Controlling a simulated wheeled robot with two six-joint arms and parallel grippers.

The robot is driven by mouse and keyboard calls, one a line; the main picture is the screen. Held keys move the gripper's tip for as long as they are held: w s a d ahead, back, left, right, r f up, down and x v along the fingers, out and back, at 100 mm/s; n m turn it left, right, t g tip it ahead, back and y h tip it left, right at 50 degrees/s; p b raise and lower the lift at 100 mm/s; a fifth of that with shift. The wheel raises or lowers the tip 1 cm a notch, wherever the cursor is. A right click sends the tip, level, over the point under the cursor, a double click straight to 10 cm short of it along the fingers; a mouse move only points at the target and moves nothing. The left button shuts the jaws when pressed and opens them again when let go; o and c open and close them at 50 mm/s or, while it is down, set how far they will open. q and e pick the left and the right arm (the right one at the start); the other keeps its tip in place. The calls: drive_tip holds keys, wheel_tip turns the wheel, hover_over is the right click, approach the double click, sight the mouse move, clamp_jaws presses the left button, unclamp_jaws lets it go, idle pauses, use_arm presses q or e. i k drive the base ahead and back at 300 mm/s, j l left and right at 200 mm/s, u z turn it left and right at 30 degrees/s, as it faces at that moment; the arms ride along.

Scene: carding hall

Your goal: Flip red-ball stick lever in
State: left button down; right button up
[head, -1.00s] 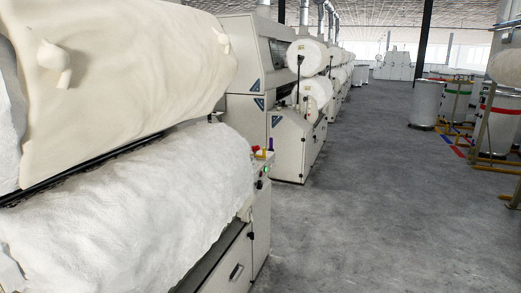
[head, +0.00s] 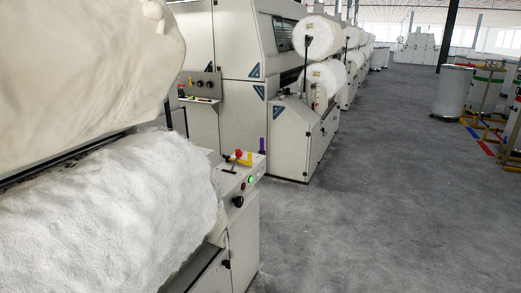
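A small red ball (head: 239,153) shows on top of the pale control box (head: 235,180) at the near machine's right end. A yellow part (head: 244,159) sits right against it; I cannot tell which stick the red ball belongs to. A dark lever lies just left of them, and a purple upright piece (head: 262,145) stands just to the right. The box's front has a lit green button (head: 250,180), a red button and a black knob (head: 238,201). Neither of my grippers is in view.
White fibre (head: 110,210) covers the near machine up to the control box, with a large white roll (head: 80,70) above. Another machine (head: 290,140) stands beyond, with fibre rolls. Open grey floor (head: 390,210) lies to the right; a metal can (head: 453,92) stands farther off.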

sight(239, 154)
drive_tip(key=i+l, duration=0.35)
drive_tip(key=i, duration=0.2)
drive_tip(key=i+l, duration=0.75)
drive_tip(key=i, duration=0.3)
drive_tip(key=i+l, duration=0.4)
drive_tip(key=i, duration=0.15)
